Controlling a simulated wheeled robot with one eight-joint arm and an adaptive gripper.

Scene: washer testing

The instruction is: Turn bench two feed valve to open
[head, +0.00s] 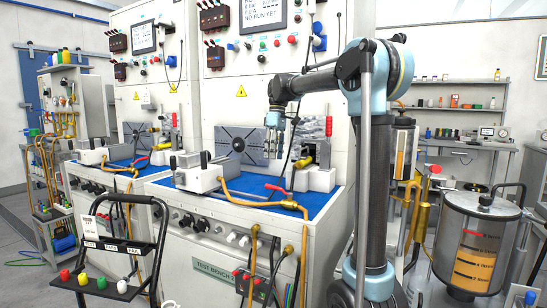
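A feed valve with a red lever (277,188) sits on the brass pipe (245,200) at the front right of the nearer test bench (215,240). The lever points left and slightly back; I cannot tell from it whether the valve is open or closed. A similar red-handled valve (139,160) is on the left bench (88,176).
A grey fixture (198,175) and a slotted plate (243,143) stand on the blue bench top (240,186). A clamp with a yellow part (312,168) stands at its right. A trolley (110,250) is at front left, a tank (478,240) at right.

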